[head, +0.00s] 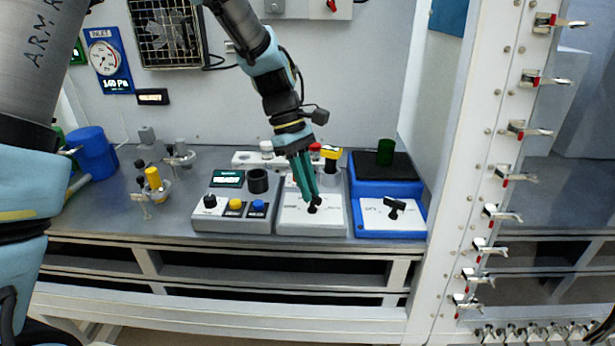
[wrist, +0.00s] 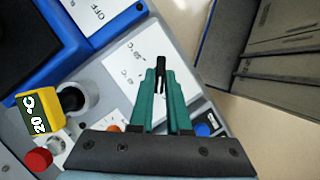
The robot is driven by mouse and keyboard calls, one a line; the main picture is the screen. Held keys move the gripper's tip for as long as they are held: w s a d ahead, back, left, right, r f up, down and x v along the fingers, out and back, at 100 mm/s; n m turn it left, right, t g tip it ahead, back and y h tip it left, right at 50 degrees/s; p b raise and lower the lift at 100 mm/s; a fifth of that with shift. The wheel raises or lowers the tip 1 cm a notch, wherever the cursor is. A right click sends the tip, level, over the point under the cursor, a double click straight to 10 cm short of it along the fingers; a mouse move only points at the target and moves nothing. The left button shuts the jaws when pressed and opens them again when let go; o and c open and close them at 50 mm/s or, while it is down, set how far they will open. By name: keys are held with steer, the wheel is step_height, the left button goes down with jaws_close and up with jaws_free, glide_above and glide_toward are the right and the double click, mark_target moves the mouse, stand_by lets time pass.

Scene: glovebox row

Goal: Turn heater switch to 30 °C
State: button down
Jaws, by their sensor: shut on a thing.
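The heater switch is a black knob (head: 313,208) on the white plate (head: 290,218) of the middle grey box. My gripper (head: 311,201) reaches down to it from above, its green fingers closed around the knob. In the wrist view the knob (wrist: 160,64) shows as a dark upright piece between the fingertips. The plate (wrist: 118,72) there carries a small printed °C mark, too small to read surely. A yellow display block (wrist: 40,110) reads 20 °C. The fingers partly hide the knob, so its exact pointing is unclear.
A blue box (head: 371,231) with its own black switch (head: 396,208) stands close on the right. A grey box (head: 235,224) with black, yellow and blue buttons stands close on the left. Valves (head: 153,180) and a blue container (head: 92,153) are farther left. A white frame post (head: 450,200) bounds the right.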

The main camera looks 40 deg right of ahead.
steer(key=c, duration=0.9)
jaws_free()
steer(key=b+v, duration=0.2)
steer(key=v, duration=0.8)
steer(key=shift+w+r, duration=0.2)
steer(key=shift+r, duration=0.2)
